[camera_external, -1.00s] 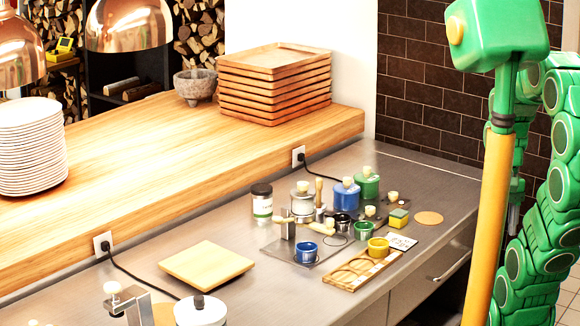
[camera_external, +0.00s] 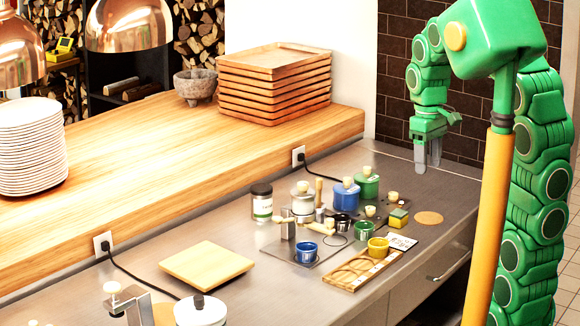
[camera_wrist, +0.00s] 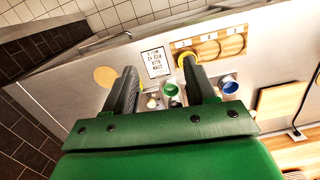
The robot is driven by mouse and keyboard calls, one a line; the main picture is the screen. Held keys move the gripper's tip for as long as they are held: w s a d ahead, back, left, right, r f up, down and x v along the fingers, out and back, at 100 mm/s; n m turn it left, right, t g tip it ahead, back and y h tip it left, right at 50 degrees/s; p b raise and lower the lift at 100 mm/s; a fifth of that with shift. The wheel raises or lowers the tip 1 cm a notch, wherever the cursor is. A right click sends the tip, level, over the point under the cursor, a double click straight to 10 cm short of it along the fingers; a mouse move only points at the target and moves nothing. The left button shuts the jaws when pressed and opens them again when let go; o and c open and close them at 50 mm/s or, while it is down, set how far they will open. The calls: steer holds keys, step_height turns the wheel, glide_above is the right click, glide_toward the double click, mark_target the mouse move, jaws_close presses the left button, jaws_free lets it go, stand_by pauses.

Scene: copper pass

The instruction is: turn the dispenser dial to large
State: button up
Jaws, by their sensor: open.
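My gripper (camera_external: 428,158) hangs open and empty above the far right part of the steel counter, higher than and apart from the small pots. Its two fingers point down; in the wrist view the gripper (camera_wrist: 160,68) frames the counter. I cannot clearly make out the dispenser dial or its setting. Canisters with pale knobs stand in a group: a steel one (camera_external: 302,206), a blue one (camera_external: 346,199) and a green one (camera_external: 367,187). In the wrist view my fingers and palm hide much of this group.
A printed card (camera_external: 402,243), sponge (camera_external: 398,218) and round coaster (camera_external: 429,218) lie right. The counter's far right is clear.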

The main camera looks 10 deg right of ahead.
steer(key=w+a+n, duration=0.3)
steer(key=w+a, duration=0.2)
steer(key=a, duration=0.3)
steer(key=w+a+n, duration=0.3)
steer(key=w+a, duration=0.1)
steer(key=a, duration=0.3)
steer(key=n, duration=0.4)
glide_above(303, 183)
steer(key=shift+d+f+t, duration=0.1)
steer(key=shift+f+t, duration=0.3)
steer(key=shift+f, duration=4.05)
steer(key=shift+c, duration=0.3)
jaws_close()
